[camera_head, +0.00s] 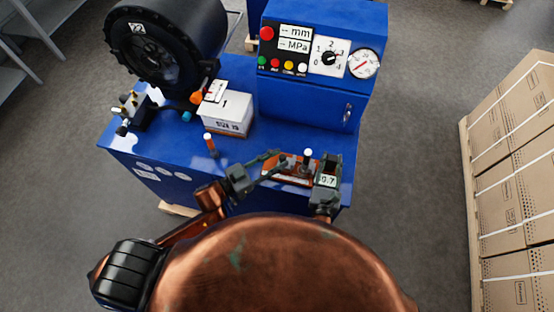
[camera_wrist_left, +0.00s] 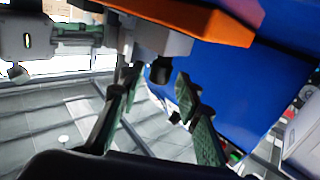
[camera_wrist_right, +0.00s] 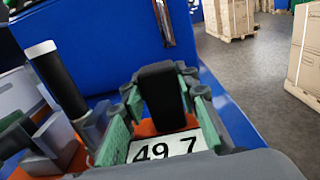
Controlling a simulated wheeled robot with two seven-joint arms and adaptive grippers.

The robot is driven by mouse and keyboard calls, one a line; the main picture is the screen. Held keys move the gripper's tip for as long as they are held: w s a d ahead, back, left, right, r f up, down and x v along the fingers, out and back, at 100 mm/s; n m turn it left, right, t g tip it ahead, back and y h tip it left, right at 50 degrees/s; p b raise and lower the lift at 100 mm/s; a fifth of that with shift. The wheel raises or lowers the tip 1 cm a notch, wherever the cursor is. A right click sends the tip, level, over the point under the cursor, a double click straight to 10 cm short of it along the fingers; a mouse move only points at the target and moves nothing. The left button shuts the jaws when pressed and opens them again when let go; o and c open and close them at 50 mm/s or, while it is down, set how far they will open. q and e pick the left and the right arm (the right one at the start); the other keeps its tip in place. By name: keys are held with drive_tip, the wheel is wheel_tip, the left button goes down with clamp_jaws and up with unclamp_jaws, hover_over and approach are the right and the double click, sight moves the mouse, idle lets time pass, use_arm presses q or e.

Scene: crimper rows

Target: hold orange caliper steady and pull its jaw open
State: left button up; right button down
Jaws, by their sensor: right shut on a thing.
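The orange caliper (camera_head: 289,179) lies near the front edge of the blue bench, with a black post (camera_head: 308,157) with a white top rising from it. My right gripper (camera_head: 328,165) is shut on a black block (camera_wrist_right: 160,90) at the caliper's right end, beside the display (camera_wrist_right: 160,147), which shows 49.7. My left gripper (camera_head: 272,163) is open at the caliper's left end. In the left wrist view its fingers (camera_wrist_left: 158,90) are spread below a grey part (camera_wrist_left: 165,42) and the orange caliper body (camera_wrist_left: 190,18). I cannot tell whether they touch it.
The blue bench (camera_head: 165,165) carries a white box (camera_head: 228,112), a short post with a white top (camera_head: 209,145) and a black drum machine (camera_head: 165,45). A blue control panel (camera_head: 315,85) with a gauge stands behind the caliper. Stacked cartons (camera_head: 515,190) stand at the right.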

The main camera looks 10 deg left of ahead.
use_arm(q)
drive_tip(key=shift+o, duration=0.3)
use_arm(e)
drive_tip(key=shift+d, duration=0.1)
use_arm(q)
drive_tip(key=v, duration=1.2)
use_arm(e)
drive_tip(key=c, duration=1.4)
unclamp_jaws()
drive_tip(key=shift+c, duration=0.2)
